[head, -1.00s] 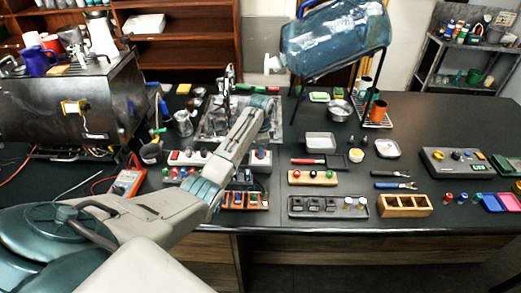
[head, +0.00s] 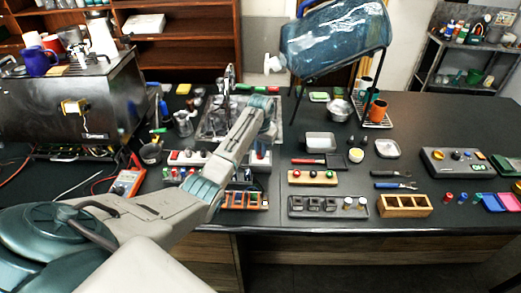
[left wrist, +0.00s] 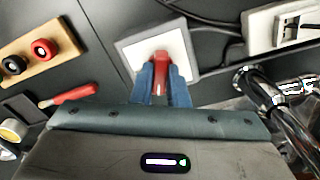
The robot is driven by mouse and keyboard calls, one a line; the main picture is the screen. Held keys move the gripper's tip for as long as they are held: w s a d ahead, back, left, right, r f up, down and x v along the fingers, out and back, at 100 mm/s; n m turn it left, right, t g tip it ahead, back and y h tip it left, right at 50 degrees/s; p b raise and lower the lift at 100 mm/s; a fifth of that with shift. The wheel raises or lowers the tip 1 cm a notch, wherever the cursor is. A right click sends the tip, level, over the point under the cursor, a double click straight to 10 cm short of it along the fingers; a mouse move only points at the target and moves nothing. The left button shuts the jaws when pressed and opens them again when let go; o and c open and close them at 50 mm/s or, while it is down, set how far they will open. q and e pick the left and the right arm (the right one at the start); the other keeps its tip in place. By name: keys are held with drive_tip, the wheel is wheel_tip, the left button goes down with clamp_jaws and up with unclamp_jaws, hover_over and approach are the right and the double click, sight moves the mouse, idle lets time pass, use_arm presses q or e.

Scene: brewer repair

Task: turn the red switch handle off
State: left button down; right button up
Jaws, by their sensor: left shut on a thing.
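The red switch handle (left wrist: 160,62) stands on a white square switch plate (left wrist: 132,48) in the left wrist view. My left gripper (left wrist: 162,82) has its two blue fingers on either side of the handle, shut on it. The fingers and gripper body hide the lower part of the handle and plate. In the head view, the white switch box (head: 260,160) shows beside my left forearm, which partly blocks the area around it. My right gripper is in neither view.
A wooden block with red and black buttons (left wrist: 42,50) and a red-handled tool (left wrist: 72,95) lie nearby. A metal faucet and cables are at the right of the wrist view. A water jug (head: 335,38) on a stand is behind. A multimeter (head: 126,182) lies left.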

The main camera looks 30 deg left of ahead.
use_arm(q)
drive_tip(key=n, duration=0.3)
drive_tip(key=shift+r, duration=0.1)
drive_tip(key=shift+w+n, duration=0.1)
drive_tip(key=shift+n, duration=0.8)
drive_tip(key=c, duration=1.4)
unclamp_jaws()
drive_tip(key=shift+c, duration=0.2)
